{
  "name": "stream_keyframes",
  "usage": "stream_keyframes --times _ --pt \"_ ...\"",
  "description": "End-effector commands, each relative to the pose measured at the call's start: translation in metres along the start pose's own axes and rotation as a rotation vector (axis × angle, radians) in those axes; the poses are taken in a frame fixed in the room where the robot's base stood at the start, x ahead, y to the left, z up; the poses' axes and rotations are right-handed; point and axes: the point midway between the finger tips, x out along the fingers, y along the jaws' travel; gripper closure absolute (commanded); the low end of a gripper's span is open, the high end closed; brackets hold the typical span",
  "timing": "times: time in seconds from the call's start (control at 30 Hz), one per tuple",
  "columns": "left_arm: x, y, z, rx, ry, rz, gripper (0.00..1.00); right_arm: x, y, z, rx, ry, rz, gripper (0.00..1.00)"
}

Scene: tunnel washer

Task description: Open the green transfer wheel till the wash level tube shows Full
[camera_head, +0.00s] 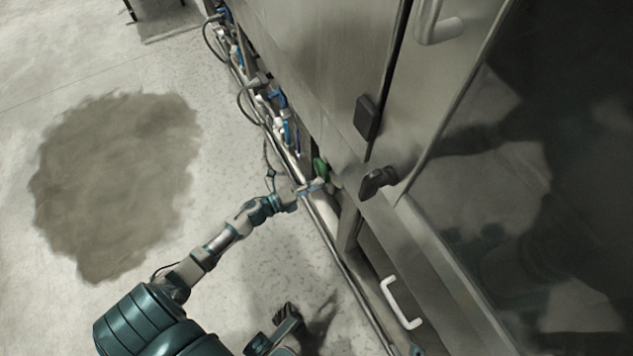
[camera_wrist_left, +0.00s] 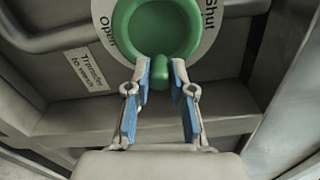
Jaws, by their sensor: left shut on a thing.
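The green transfer wheel (camera_wrist_left: 125,22) is at the top of the left wrist view, in front of a white ring plate marked "Open" on the left and "Shut" on the right. A small green knob sticks out at its lower edge. My left gripper (camera_wrist_left: 160,74) has its blue-padded fingers shut on this knob, one on each side. In the head view the green wheel (camera_head: 320,168) is low on the machine's side, partly hidden, with my left gripper (camera_head: 314,186) at it. I cannot make out the wash level tube.
A label reading "Transfer to wash" (camera_wrist_left: 87,70) is left of the wheel. Pipes and blue valves (camera_head: 285,120) run along the machine base. Black latches (camera_head: 367,117) and a white handle (camera_head: 401,302) stick out from the steel panels. Open floor with a dark patch (camera_head: 115,180) lies left.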

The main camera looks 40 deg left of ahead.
Motion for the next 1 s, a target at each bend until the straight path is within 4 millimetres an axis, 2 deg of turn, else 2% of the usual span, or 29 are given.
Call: stream_keyframes --times 0.03,0.7,0.73,0.8,1.0 --pt "-0.0012 0.0056 -0.0037 0.012 0.004 0.007 1.0 -0.0018 0.0004 0.0021 0.0 -0.004 0.0 0.6" --pt "-0.0009 0.0051 -0.0029 0.067 0.004 0.004 1.0 0.0021 0.001 0.0035 -0.001 0.008 -0.002 0.6" --pt "-0.0009 0.005 -0.0029 0.067 0.004 0.004 0.7 0.002 0.0011 0.0035 -0.001 0.007 -0.001 0.6" --pt "-0.0009 0.0047 -0.0025 0.067 0.003 0.004 0.53 0.0017 0.0011 0.0035 -0.001 0.006 0.0 0.6" --pt "-0.0007 0.003 -0.0012 0.068 0.001 0.001 0.53 0.0009 0.0012 0.0035 -0.001 0.003 0.001 0.6"
